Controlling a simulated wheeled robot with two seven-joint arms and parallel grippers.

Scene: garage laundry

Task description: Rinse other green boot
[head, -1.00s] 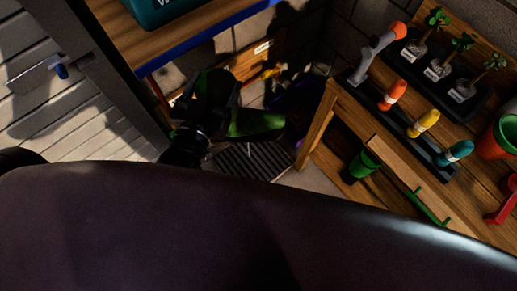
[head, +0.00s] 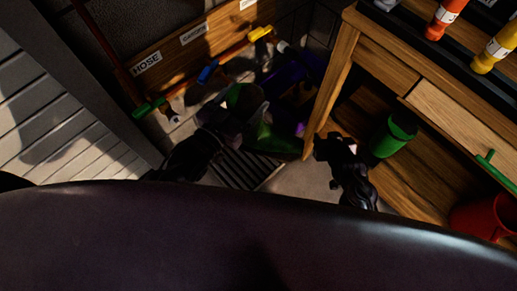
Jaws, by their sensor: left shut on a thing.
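The green boot (head: 272,140) is in the middle of the head view, tilted, low over the floor grate (head: 236,173) and partly in shadow. My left gripper (head: 222,128) is shut on the boot near its upper part; its fingers are dark and hard to make out. My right gripper (head: 334,148) is to the right of the boot, apart from it, close to the bench leg. Its fingers are too dark to tell whether they are open. A pipe with a green handle (head: 149,106), a blue part (head: 208,71) and a yellow part (head: 260,33) runs along the wall behind.
A board labelled HOSE (head: 147,63) is on the back wall. A wooden bench (head: 376,66) stands at the right, with a green container (head: 393,136) and a red bucket (head: 484,217) beneath its top. Purple items (head: 285,85) lie in shadow behind the boot.

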